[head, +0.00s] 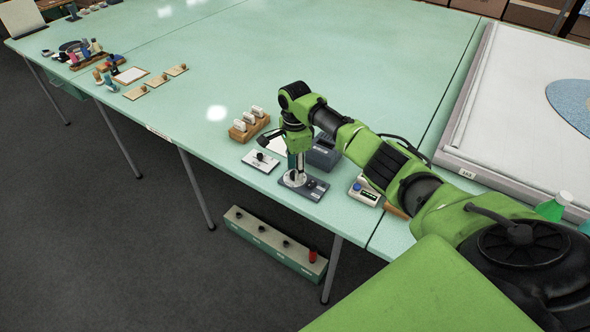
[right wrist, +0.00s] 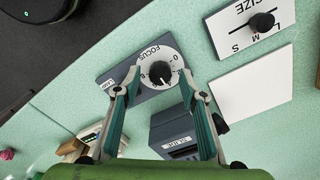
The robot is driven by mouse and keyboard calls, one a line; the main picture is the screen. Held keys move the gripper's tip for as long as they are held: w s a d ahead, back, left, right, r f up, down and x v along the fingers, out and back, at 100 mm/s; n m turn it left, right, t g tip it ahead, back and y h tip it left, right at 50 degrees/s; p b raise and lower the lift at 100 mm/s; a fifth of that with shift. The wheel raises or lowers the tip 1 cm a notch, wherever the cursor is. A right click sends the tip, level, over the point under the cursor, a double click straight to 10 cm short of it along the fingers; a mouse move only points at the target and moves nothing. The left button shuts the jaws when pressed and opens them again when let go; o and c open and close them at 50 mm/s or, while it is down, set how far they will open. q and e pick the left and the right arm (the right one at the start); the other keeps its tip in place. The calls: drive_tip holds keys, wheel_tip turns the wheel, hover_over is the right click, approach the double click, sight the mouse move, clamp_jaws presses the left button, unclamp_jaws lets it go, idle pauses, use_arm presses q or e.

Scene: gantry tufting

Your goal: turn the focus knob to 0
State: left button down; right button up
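The focus knob (right wrist: 160,73) is black and sits in the middle of a white round dial (right wrist: 150,56) marked FOCUS, on a dark grey plate. In the head view the dial (head: 294,180) is near the table's front edge. Some dial figures, including a 0, show in the right wrist view; the knob's exact setting is too small to read surely. My right gripper (right wrist: 160,82) points down over the dial. Its two fingers are apart, one on either side of the knob, with a gap to it. My left gripper is out of view.
A white plate marked SIZE with a black knob (right wrist: 262,21) is beside the dial. A dark box (head: 323,152) stands behind it. A wooden block with white pieces (head: 249,123) is to the left. A box with several knobs (head: 272,243) is below the table edge.

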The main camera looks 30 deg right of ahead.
drive_tip(key=shift+f, duration=0.55)
clamp_jaws()
